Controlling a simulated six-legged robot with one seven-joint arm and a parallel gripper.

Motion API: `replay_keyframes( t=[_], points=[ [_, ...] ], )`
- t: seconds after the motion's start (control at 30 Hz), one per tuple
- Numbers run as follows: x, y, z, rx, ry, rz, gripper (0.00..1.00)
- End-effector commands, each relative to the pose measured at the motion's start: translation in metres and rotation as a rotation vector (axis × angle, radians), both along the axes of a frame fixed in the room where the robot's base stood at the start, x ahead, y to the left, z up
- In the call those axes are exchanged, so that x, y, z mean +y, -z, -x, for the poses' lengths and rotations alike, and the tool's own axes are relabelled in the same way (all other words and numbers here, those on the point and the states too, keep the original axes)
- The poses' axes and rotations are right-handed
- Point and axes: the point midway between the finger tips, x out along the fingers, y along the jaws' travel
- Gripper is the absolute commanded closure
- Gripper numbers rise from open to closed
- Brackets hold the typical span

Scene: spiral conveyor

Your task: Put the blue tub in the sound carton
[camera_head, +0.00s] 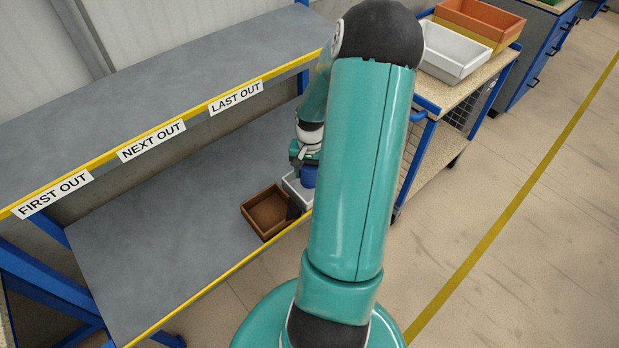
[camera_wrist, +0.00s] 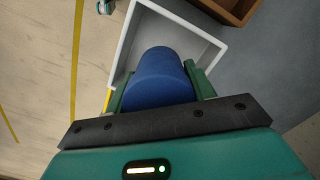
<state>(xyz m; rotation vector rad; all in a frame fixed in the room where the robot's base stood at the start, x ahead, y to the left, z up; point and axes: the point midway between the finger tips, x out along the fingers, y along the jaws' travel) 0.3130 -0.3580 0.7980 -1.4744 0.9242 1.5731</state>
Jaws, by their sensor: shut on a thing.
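The blue tub (camera_head: 309,177) is a smooth cylinder, also large in the wrist view (camera_wrist: 158,80). My gripper (camera_wrist: 160,88) is shut on it, with a green finger on each side. In the head view my gripper (camera_head: 304,157) is partly hidden by my arm. The tub is over a white open carton (camera_wrist: 190,30), whose walls surround its far end in the wrist view. I cannot tell whether it touches the carton floor. In the head view the white carton (camera_head: 290,186) is mostly hidden. A brown open carton (camera_head: 262,208) stands beside it.
Both cartons stand on the grey lower shelf (camera_head: 170,240) near its yellow front edge. The upper shelf bears labels (camera_head: 152,141). A trolley with a white tray (camera_head: 452,52) and an orange tray (camera_head: 480,18) stands right of my arm. The lower shelf's left part is clear.

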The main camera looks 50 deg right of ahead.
Motion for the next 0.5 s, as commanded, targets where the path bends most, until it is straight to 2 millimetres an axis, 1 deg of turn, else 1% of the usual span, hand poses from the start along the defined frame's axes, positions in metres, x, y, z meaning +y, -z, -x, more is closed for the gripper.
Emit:
replay_keyframes(
  t=[0.07,0.2,0.27,0.47,0.5],
  points=[
    [-0.002,0.006,-0.004,0.000,0.000,-0.002,0.75],
    [-0.002,0.028,-0.003,0.002,0.000,-0.004,0.75],
    [-0.002,0.034,-0.004,0.000,0.000,-0.002,0.75],
    [-0.003,0.036,-0.003,-0.001,0.000,0.000,0.75],
    [-0.002,0.036,-0.003,-0.001,0.001,0.000,0.42]
  ],
)
